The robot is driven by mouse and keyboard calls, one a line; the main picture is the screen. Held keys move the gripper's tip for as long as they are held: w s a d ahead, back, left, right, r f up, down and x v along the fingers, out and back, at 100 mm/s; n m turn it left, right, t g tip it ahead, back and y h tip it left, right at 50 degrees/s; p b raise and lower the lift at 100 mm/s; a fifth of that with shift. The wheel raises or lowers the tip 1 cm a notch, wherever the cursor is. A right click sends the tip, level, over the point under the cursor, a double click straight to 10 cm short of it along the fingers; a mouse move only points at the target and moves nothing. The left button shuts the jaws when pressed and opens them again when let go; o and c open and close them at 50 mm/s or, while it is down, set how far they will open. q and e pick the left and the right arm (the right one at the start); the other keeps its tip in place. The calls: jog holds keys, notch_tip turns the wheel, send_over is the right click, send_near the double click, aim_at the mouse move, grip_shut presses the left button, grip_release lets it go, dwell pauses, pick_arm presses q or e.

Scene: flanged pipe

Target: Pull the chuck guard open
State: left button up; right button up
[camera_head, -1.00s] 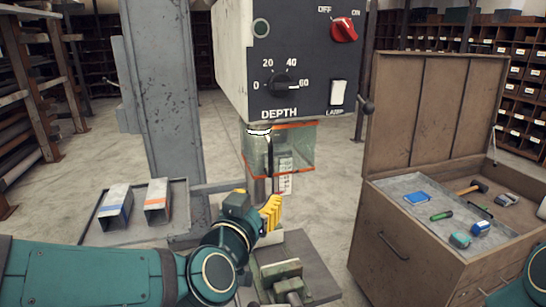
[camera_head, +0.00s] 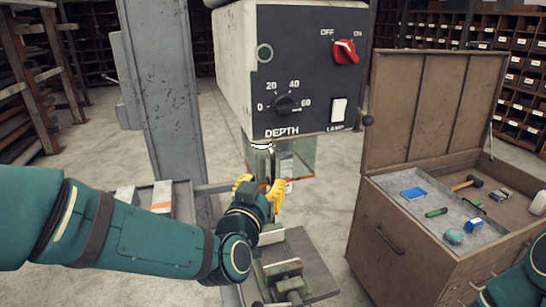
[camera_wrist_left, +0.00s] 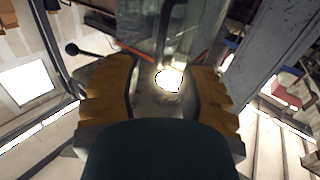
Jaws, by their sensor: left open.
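The chuck guard (camera_head: 302,160) is a clear box with orange edging under the drill press head. It also shows in the left wrist view as a clear panel (camera_wrist_left: 200,28) at the top. A dark upright bar (camera_wrist_left: 165,30), which looks like its handle, stands at the guard's front. My left gripper (camera_head: 260,188) has yellow fingers, spread apart at the guard's lower front left. In the left wrist view the open fingers (camera_wrist_left: 160,88) lie either side of the bar's lower end, with nothing clearly between them. I cannot tell whether they touch it. My right gripper is out of view.
The drill head (camera_head: 310,75) with switch and depth knob hangs above the guard. A vise (camera_head: 285,278) sits on the machine table below. A wooden tool chest (camera_head: 400,240) stands open at right. A tray (camera_head: 183,200) is at left.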

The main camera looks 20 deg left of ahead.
aim_at(272, 170)
pick_arm(q)
jog(key=w, duration=0.7)
jog(key=shift+w+f, duration=0.1)
jog(key=shift+w, duration=0.2)
grip_shut()
